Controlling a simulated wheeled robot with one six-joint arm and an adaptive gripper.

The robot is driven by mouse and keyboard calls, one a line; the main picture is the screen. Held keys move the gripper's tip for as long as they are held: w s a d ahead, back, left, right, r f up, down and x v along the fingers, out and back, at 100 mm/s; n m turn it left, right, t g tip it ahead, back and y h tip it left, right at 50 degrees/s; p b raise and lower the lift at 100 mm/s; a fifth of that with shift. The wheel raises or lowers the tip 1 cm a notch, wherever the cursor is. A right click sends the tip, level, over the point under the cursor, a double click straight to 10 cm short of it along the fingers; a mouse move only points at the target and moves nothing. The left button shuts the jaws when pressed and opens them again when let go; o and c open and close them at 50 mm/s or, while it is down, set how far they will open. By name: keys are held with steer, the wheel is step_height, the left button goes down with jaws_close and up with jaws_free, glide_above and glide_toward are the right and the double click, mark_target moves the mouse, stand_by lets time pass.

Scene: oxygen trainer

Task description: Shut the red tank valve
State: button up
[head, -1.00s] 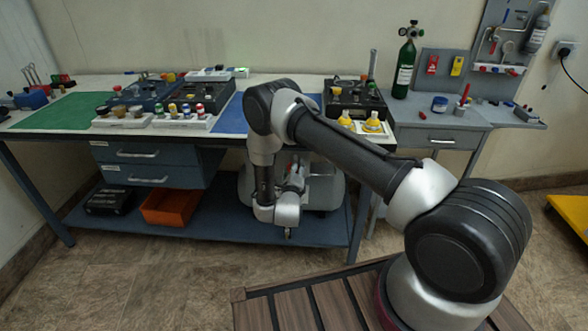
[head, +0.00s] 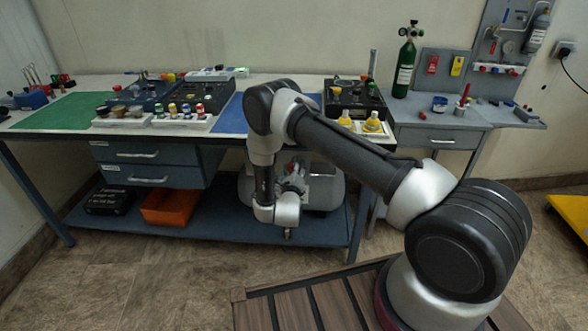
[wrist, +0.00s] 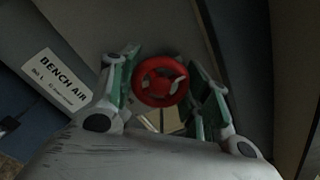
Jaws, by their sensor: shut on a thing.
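The red tank valve is a round red handwheel (wrist: 148,88) in the middle of the wrist view, with openings between its spokes. My gripper (wrist: 161,76) has one green-lined finger on each side of the wheel and is shut on it. A white label reading "BENCH AIR" (wrist: 58,80) is on the grey surface to the left. In the head view my gripper (head: 293,178) is low under the bench, in front of a grey housing (head: 325,192). The wheel is too small and covered to make out there. What lies behind the wheel is mostly hidden.
The bench top (head: 320,86) is above my gripper, with drawers (head: 150,174) to the left. The lower shelf (head: 215,228) holds an orange bin (head: 168,207) and a black case (head: 110,200). A green cylinder (head: 405,68) stands on the grey side table (head: 455,117).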

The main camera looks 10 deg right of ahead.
steer(key=o, duration=1)
steer(key=shift+f, duration=0.1)
steer(key=shift+o, duration=0.2)
steer(key=v, duration=1.2)
